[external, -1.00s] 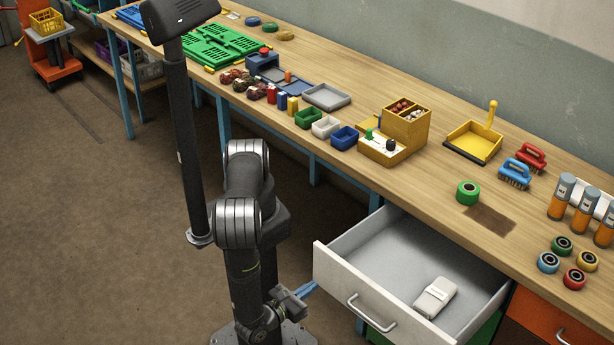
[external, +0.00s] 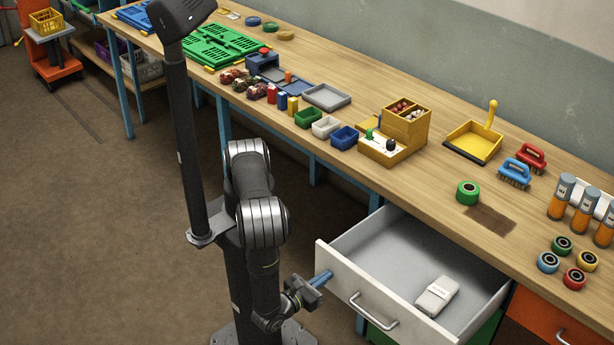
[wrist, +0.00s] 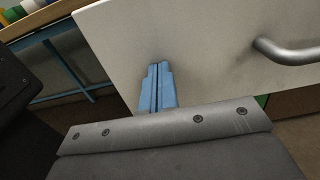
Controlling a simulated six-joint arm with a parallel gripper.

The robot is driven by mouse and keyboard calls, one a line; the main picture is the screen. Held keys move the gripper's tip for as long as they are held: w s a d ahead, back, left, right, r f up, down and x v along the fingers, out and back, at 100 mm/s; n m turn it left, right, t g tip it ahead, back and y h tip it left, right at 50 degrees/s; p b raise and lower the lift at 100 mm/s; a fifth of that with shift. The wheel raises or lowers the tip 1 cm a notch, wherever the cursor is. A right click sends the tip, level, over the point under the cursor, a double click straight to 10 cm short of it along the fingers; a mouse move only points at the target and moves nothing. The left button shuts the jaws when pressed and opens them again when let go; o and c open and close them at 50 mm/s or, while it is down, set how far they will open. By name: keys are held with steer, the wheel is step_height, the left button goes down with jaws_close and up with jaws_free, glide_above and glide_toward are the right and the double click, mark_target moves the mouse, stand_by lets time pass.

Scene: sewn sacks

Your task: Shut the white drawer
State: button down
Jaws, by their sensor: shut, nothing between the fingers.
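The white drawer (external: 345,285) stands pulled out from under the workbench, with a white sack-like packet (external: 437,296) lying inside it. Its grey bar handle (external: 373,310) is on the front panel. My gripper (external: 326,276) is shut and empty, with its blue fingers at the left part of the drawer front. In the wrist view the shut blue fingers (wrist: 158,70) point at the white front panel (wrist: 190,50), left of the handle (wrist: 285,52). I cannot tell whether the fingertips touch the panel.
The wooden bench top (external: 400,180) above holds small bins, a yellow dustpan (external: 473,142), brushes and tape rolls. An orange drawer (external: 545,318) is to the right of the white one. A blue bench leg (wrist: 70,62) shows left of the panel in the wrist view.

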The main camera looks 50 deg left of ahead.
steer(key=w, duration=2.9)
steer(key=shift+w, duration=0.65)
steer(key=shift+w+r, duration=0.1)
steer(key=shift+w, duration=0.15)
steer(key=s, duration=1.4)
steer(key=shift+s, duration=0.35)
steer(key=shift+w, duration=0.1)
glide_above(390, 240)
steer(key=shift+w, duration=0.1)
